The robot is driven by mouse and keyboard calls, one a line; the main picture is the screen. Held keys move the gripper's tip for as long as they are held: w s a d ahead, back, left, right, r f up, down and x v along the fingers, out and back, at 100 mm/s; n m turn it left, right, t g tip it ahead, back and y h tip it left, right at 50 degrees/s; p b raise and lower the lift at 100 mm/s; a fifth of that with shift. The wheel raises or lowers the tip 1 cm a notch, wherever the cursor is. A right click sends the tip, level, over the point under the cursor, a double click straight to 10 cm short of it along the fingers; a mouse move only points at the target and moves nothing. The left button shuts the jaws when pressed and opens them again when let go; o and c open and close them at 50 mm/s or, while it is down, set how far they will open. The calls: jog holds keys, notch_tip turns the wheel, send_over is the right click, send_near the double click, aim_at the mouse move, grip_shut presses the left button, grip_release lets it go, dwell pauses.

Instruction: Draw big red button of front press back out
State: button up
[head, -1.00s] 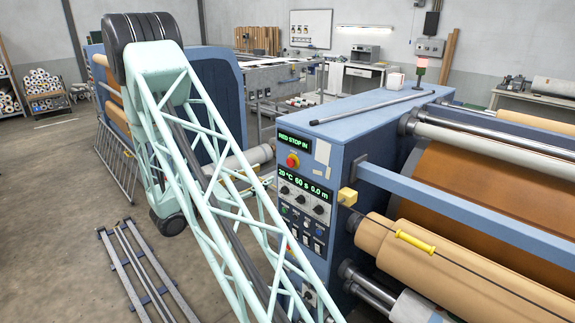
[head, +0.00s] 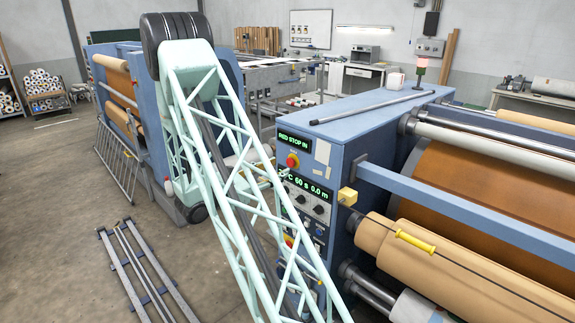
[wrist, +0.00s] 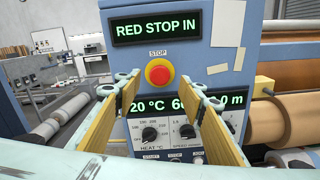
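The front press (head: 345,130) is a blue machine with a control panel on its end face. The big red button (wrist: 159,72) sits on a yellow collar under the word STOP; it also shows in the head view (head: 293,161). The display (wrist: 156,28) above it reads RED STOP IN. My gripper (wrist: 164,84) is open and empty in the wrist view. Its two yellow-padded fingers point at the panel, one on each side of and slightly below the button, with gaps to it. Whether the tips reach the button's depth cannot be told.
Below the button are a second display (head: 305,186), black knobs (wrist: 150,134) and further controls. A yellow block (head: 347,196) juts from the panel's right edge. Paper notes (wrist: 226,33) are stuck beside the button. A second blue press (head: 130,110) stands behind my arm.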

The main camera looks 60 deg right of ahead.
aim_at(289, 163)
jog(key=shift+x, duration=3)
jog(key=shift+c, duration=0.2)
jog(key=c, duration=1.1)
jog(key=shift+b+v, duration=0.4)
jog(key=shift+v, duration=0.4)
jog(key=o, duration=1.1)
jog(key=shift+a, duration=0.1)
jog(key=shift+o, duration=0.2)
jog(key=shift+a, duration=0.15)
